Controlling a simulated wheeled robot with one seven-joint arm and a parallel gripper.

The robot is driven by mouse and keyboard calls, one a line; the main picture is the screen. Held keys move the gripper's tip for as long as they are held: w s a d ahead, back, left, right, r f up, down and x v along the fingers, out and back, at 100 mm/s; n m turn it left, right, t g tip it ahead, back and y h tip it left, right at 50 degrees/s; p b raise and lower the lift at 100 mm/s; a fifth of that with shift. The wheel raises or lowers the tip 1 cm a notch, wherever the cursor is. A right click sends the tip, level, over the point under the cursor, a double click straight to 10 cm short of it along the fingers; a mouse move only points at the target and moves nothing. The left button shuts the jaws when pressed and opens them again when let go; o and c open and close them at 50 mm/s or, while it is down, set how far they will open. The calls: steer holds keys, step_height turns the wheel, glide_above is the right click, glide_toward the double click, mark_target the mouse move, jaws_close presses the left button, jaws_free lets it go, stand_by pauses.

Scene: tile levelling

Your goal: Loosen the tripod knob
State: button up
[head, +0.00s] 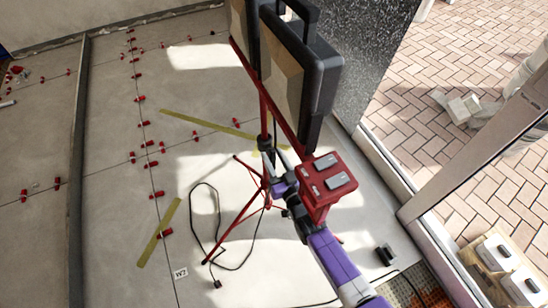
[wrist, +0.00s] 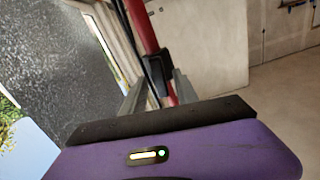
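The red tripod (head: 264,108) stands on the tiled floor and carries a black work light (head: 298,70). In the head view a dark collar (head: 264,142) sits on its pole where the knob would be; the knob itself is too small to tell apart. In the wrist view the red pole (wrist: 142,28) runs down to a black clamp part (wrist: 158,62). My gripper (head: 275,158) is close to the collar. In the wrist view its grey fingers (wrist: 161,80) are apart, one on each side of the pole. I cannot tell whether they touch it.
A red box (head: 322,172) with grey modules is beside my arm. A black cable (head: 212,225) loops on the floor. Red tile clips (head: 150,147) and yellow strips (head: 160,232) lie on the tiles at left. A door frame (head: 470,130) stands at right.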

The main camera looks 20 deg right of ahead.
jaws_close()
steer(key=shift+n+b, duration=0.4)
steer(key=shift+n, duration=0.3)
steer(key=shift+o, duration=0.9)
jaws_free()
steer(key=s, duration=0.7)
steer(key=shift+s, duration=0.4)
